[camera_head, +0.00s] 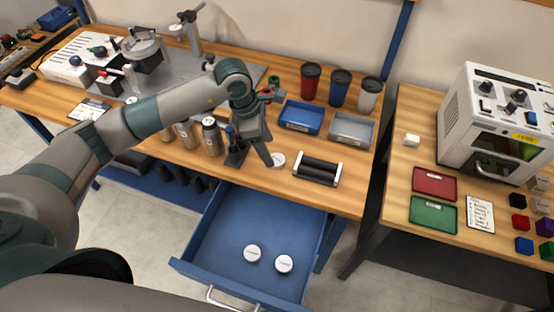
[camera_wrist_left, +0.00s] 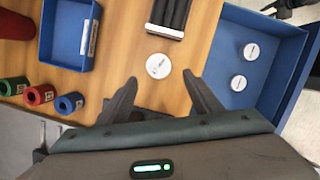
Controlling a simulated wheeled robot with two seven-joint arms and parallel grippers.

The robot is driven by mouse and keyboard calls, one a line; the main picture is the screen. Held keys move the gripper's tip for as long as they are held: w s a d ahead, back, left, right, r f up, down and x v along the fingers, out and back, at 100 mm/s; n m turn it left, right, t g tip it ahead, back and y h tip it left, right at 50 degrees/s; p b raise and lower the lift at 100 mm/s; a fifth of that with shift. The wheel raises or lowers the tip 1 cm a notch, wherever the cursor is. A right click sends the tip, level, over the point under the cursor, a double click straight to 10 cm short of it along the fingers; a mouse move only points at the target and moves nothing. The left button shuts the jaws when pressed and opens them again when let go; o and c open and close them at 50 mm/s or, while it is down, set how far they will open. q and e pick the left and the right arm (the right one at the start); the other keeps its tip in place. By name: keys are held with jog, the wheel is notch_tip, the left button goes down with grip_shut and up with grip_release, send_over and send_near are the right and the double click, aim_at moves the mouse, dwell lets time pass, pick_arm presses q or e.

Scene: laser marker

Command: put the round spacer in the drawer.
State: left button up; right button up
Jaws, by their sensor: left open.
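A white round spacer (camera_head: 278,159) lies flat on the wooden table near its front edge. It also shows in the left wrist view (camera_wrist_left: 158,66), just beyond and between my left fingertips. My left gripper (camera_head: 252,161) is open and empty, just left of the spacer in the head view and apart from it. The blue drawer (camera_head: 215,240) is pulled open below the table edge. Two similar white discs (camera_head: 252,252) lie in it; the drawer also shows in the left wrist view (camera_wrist_left: 285,52). My right gripper is not in view.
A black roller rack (camera_head: 318,169) stands right of the spacer. Blue (camera_head: 300,118) and grey (camera_head: 351,128) trays and several lidded cups (camera_head: 340,90) are behind. Metal canisters (camera_head: 211,135) stand left of the gripper. The drawer floor has free room around the discs.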

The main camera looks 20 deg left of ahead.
aim_at(277, 159)
pick_arm(q)
jog(key=shift+w+d+f+p, duration=0.1)
jog(key=shift+d+f+p, duration=0.25)
jog(key=shift+f+p, duration=0.2)
jog(key=p+x, duration=0.1)
jog(key=x, duration=0.2)
jog(key=shift+w+d+r, duration=0.1)
jog(key=shift+d, duration=0.05)
jog(key=shift+f, duration=0.4)
jog(key=shift+c, duration=0.4)
jog(key=c, duration=1.2)
jog(key=shift+w+r, duration=0.1)
jog(key=shift+r, duration=0.05)
